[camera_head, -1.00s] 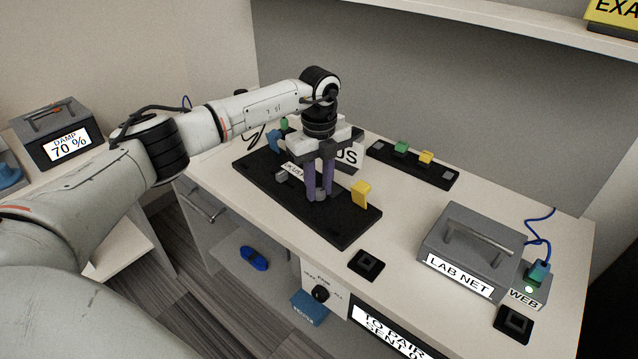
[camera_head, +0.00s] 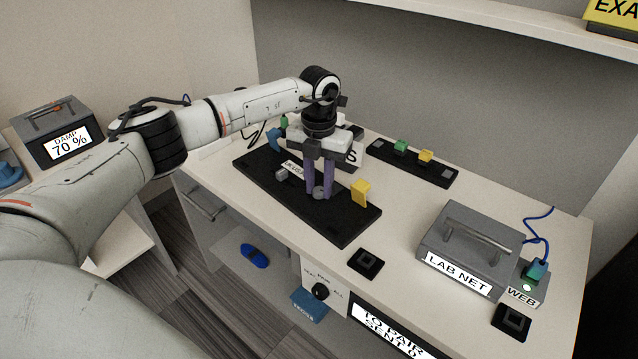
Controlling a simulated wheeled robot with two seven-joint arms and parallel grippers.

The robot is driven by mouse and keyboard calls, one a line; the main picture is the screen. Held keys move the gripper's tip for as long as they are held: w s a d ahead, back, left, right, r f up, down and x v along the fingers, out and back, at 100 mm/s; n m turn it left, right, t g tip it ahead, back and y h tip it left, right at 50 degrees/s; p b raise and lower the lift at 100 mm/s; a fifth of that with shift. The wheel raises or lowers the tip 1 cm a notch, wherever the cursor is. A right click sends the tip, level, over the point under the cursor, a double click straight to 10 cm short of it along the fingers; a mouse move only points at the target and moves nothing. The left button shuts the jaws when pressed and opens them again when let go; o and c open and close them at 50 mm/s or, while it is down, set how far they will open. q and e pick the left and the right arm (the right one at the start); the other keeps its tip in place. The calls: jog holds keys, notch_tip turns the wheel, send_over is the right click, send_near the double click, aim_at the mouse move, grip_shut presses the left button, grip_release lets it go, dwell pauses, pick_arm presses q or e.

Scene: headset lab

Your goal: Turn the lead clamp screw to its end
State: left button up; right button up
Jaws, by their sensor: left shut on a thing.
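My left gripper (camera_head: 320,190) points straight down over the black board (camera_head: 348,226) on the bench. Its two purple fingers are shut on a small grey round screw (camera_head: 319,193) low on the board. The fingers hide part of the screw, so how far it is turned cannot be seen. A label on the board is partly covered by the gripper. My right gripper is not in view.
A yellow block (camera_head: 361,192) stands on the board just right of the fingers, and a small grey block (camera_head: 282,174) to the left. A black strip (camera_head: 440,177) with green and yellow pieces lies behind. The grey LAB NET box (camera_head: 470,245) stands at right.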

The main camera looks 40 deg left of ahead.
aim_at(319, 190)
pick_arm(q)
jog(key=m, duration=0.4)
jog(key=shift+m, duration=1.9)
jog(key=shift+b, duration=0.3)
jog(key=o, duration=1)
jog(key=shift+o, duration=0.2)
notch_tip(319, 190, up, 10)
jog(key=shift+r+b, duration=0.25)
jog(key=shift+b, duration=0.05)
